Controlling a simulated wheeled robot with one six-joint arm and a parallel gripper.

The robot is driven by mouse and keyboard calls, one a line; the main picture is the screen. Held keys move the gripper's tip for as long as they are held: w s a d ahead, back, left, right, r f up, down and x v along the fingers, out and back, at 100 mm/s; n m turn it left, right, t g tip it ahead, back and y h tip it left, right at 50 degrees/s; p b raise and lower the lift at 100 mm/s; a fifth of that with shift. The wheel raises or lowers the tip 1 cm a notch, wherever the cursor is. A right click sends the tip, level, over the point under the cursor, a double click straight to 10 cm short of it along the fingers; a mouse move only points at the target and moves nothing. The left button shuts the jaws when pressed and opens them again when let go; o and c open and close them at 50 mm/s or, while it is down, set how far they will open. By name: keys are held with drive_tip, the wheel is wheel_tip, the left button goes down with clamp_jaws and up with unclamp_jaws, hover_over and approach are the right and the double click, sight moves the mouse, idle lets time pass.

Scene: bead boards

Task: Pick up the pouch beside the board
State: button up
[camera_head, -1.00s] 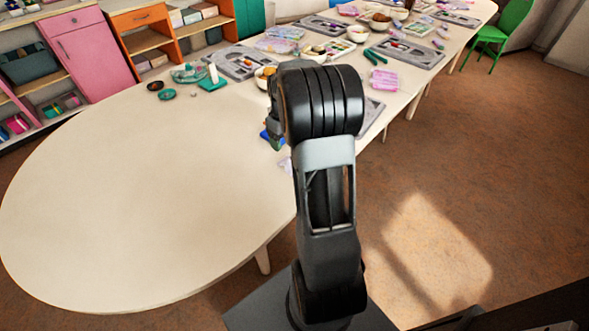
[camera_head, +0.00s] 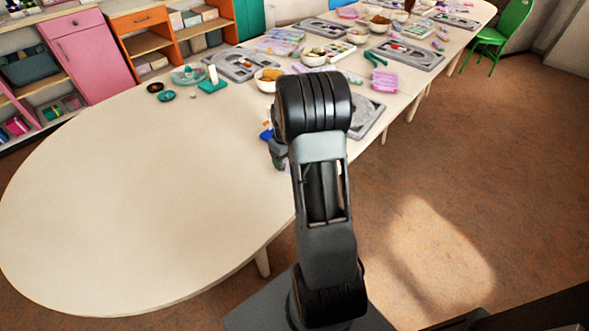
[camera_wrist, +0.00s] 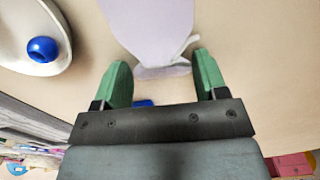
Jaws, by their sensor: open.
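The pale lavender pouch (camera_wrist: 148,25) lies on the table at the top middle of the wrist view. Its gathered neck and flared end point toward my gripper (camera_wrist: 162,70). The green fingers are open, one on each side of the neck end, with visible space between; I cannot tell the height gap. In the head view my arm hides most of the pouch, and my gripper (camera_head: 278,152) shows only partly. A grey board (camera_head: 367,118) shows just right of my arm.
A pale rounded dish or board edge (camera_wrist: 62,18) holding a blue ball (camera_wrist: 42,49) is at the wrist view's left. A small blue item (camera_wrist: 143,103) shows behind the fingers. Bowls and boards fill the far table; the near left tabletop (camera_head: 130,200) is clear.

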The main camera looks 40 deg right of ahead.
drive_tip(key=c, duration=0.5)
drive_tip(key=shift+r, duration=0.1)
